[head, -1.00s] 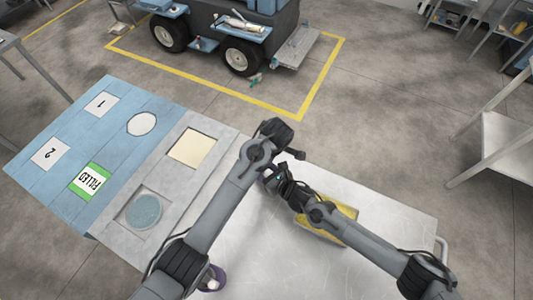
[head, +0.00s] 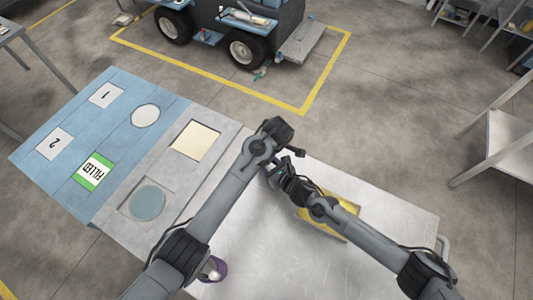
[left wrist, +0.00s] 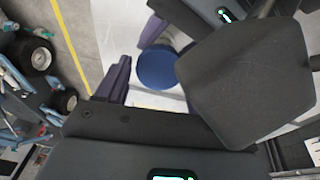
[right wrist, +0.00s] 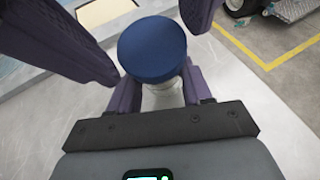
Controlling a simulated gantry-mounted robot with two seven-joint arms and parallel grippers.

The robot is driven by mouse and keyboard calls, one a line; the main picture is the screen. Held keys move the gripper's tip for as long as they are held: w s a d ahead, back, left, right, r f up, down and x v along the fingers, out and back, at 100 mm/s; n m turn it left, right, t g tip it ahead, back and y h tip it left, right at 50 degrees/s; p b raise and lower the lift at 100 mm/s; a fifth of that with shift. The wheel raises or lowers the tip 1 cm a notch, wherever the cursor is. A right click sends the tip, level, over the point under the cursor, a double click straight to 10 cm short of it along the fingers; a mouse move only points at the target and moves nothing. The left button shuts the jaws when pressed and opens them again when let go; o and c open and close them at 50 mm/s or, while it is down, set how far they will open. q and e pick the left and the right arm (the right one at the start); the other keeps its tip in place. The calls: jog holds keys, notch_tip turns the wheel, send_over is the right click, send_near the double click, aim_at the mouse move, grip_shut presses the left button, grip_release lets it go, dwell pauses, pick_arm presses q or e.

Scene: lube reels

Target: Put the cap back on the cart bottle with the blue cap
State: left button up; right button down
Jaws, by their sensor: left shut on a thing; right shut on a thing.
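The blue cap (right wrist: 152,48) sits directly over the clear, pale bottle (right wrist: 164,96) in the right wrist view. Whether it is fully seated cannot be told. My right gripper (right wrist: 160,90) is shut on the bottle, one purple finger on each side below the cap. My left gripper (right wrist: 150,40) has its purple fingers on either side of the cap and is shut on it. In the left wrist view the cap (left wrist: 158,66) shows as a round blue top; the bottle is mostly hidden. In the head view both grippers meet near the table's far edge, and the arms hide the bottle.
A yellow tray (head: 346,213) lies on the metal table (head: 290,262) under my right arm. A blue board (head: 75,125) with numbered squares lies left. A wheeled cart (head: 247,47) stands beyond on the floor.

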pick_arm(q)
jog(key=m, duration=1)
jog(key=shift+s+a, duration=0.1)
jog(key=o, duration=1.2)
jog(key=shift+c, duration=0.2)
jog(key=shift+v, duration=2.2)
jog(key=shift+c, duration=0.3)
